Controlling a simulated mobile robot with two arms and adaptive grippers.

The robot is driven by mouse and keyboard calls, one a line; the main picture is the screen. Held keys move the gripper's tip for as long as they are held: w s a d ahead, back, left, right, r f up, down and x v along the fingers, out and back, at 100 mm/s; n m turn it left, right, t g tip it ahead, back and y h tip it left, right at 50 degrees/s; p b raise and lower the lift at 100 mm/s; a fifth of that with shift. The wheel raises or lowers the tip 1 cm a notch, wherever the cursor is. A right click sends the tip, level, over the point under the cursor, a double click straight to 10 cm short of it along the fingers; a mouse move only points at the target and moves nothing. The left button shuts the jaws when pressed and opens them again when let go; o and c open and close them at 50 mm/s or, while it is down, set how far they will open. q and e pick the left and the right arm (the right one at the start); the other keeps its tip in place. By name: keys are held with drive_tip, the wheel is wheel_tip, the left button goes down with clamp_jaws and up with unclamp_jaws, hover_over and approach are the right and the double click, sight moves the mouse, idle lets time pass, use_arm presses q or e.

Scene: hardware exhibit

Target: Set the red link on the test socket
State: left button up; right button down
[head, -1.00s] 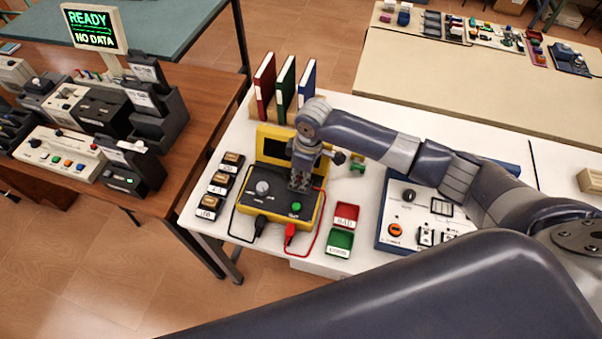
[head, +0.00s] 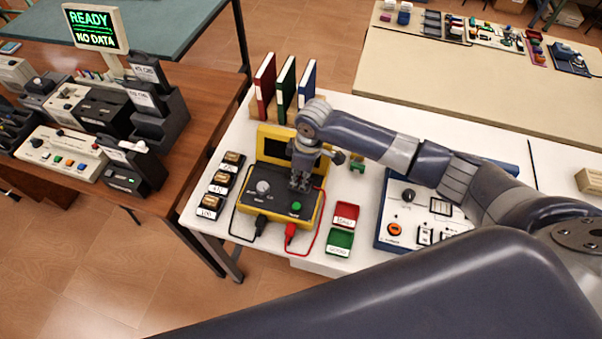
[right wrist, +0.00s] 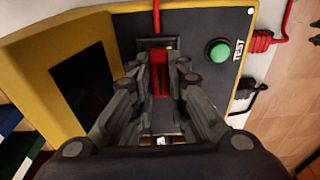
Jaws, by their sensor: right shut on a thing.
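The yellow tester (head: 317,205) stands on the white table, with a black panel, a grey knob and a green button. My right gripper (head: 299,186) is over this panel, left of and above the green button, pointing down. In the right wrist view the right gripper (right wrist: 160,70) is shut on the red link (right wrist: 159,75), which shows as a red strip between the fingers. A dark block of the test socket (right wrist: 156,43) shows just past the link. The fingers hide most of the socket, and I cannot tell whether the link touches it. My left gripper is not in view.
A red tray (head: 346,214) and a green tray (head: 340,241) sit right of the tester. Several labelled blocks (head: 219,182) stand to its left, and books (head: 286,88) behind it. A blue-edged panel box (head: 400,215) is further right. A red lead (head: 317,233) and a black lead loop at the front.

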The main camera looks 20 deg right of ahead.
drive_tip(key=shift+f+b, duration=0.35)
drive_tip(key=shift+f, duration=0.3)
drive_tip(key=c, duration=1.8)
unclamp_jaws()
drive_tip(key=shift+c, duration=0.2)
drive_tip(key=r+p, duration=0.6)
drive_tip(key=shift+s+d+p, duration=0.2)
drive_tip(key=shift+d+p, duration=0.1)
drive_tip(key=shift+r, duration=0.2)
wheel_tip(320, 180, up, 2)
drive_tip(key=shift+d, duration=0.15)
drive_tip(key=r, duration=0.2)
drive_tip(key=shift+s+d+r, duration=0.1)
drive_tip(key=shift+s+r, duration=0.1)
drive_tip(key=shift+r, duration=0.1)
